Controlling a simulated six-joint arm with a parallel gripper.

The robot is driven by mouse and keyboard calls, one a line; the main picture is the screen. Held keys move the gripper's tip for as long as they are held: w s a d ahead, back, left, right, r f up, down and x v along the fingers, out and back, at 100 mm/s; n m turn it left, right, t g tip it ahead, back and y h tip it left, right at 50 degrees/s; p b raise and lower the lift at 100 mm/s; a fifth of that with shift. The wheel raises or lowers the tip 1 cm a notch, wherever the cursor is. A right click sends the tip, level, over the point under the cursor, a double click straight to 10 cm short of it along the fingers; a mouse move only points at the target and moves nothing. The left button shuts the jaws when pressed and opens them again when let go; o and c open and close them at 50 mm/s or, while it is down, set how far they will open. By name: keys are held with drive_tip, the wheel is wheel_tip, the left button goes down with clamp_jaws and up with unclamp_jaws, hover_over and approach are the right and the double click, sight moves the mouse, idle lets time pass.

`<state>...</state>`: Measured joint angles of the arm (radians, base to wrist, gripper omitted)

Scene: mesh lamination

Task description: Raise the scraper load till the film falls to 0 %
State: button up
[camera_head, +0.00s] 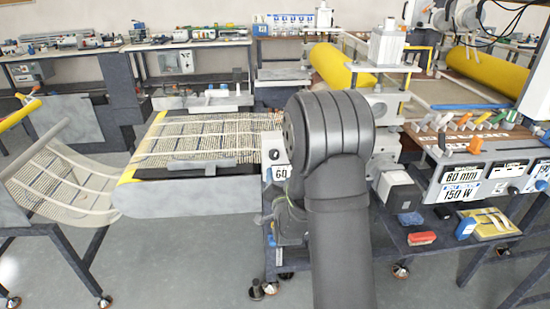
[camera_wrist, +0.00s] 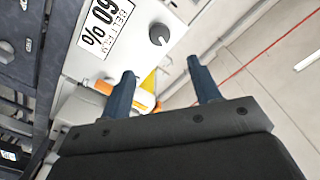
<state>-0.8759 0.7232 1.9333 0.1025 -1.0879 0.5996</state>
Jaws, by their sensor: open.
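A white panel with a display (camera_wrist: 105,28) reads 60 % in the wrist view; its small heading is hard to read. A round dark knob (camera_wrist: 158,34) sits on the panel right of the display. My gripper (camera_wrist: 160,68) is open and empty, its two blue-grey fingers pointing towards the panel and apart from the knob. In the head view the display (camera_head: 281,173) shows 60 on the machine's front, left of my arm. My arm hides much of the machine there, and the gripper is not clearly visible. I cannot tell which part is the scraper.
An orange and white part with a yellow piece (camera_wrist: 148,88) lies beyond the fingers. A mesh web (camera_head: 205,140) runs over a table at left. A control panel (camera_head: 465,180) with 60 mm and 150 W displays stands at right, above a shelf with a red block (camera_head: 422,238).

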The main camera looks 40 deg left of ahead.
sight(275, 156)
drive_tip(key=x, duration=1.2)
drive_tip(key=shift+w+a, duration=0.25)
drive_tip(key=shift+a, duration=0.05)
drive_tip(key=c, duration=1)
